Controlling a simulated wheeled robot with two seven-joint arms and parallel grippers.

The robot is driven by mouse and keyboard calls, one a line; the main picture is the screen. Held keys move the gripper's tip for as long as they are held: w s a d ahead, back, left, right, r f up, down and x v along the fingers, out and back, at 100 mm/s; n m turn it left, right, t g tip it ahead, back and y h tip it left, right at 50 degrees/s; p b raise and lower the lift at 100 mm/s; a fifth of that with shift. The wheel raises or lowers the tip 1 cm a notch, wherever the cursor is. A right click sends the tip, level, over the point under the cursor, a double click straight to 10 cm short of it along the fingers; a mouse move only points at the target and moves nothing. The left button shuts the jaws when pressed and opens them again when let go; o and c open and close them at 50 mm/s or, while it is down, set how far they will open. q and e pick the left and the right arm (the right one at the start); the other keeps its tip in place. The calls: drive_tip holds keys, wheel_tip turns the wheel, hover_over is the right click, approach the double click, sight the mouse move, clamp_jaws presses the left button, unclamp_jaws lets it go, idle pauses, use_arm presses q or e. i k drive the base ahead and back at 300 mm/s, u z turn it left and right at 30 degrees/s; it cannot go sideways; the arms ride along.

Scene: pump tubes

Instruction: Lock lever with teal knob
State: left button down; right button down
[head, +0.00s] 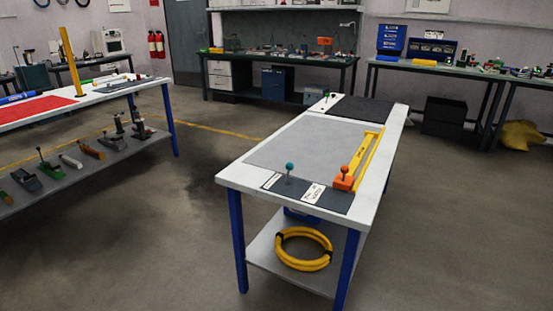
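A teal knob (289,166) sits on top of a thin upright lever near the front left of the white-topped table (233,171). The lever rises from a dark strip (335,203) along the table's front edge. Whether its base is locked is too small to tell. To its right stands an orange block (343,183) with an orange-red knob (344,169). Two white labels lie on the strip, one (271,181) left of the lever and one (313,193) right of it. Neither of my grippers is in view.
A yellow bar frame (368,155) runs along the table's right side. A coiled yellow hose (303,249) lies on its lower shelf. Another table (112,93) with a loaded shelf stands at left; benches line the back wall. The floor around the table is clear.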

sight(289, 166)
drive_tip(key=u, duration=1)
drive_tip(key=i, duration=5.75)
drive_tip(key=z, duration=5.25)
drive_tip(key=i, duration=0.55)
drive_tip(key=z, duration=0.1)
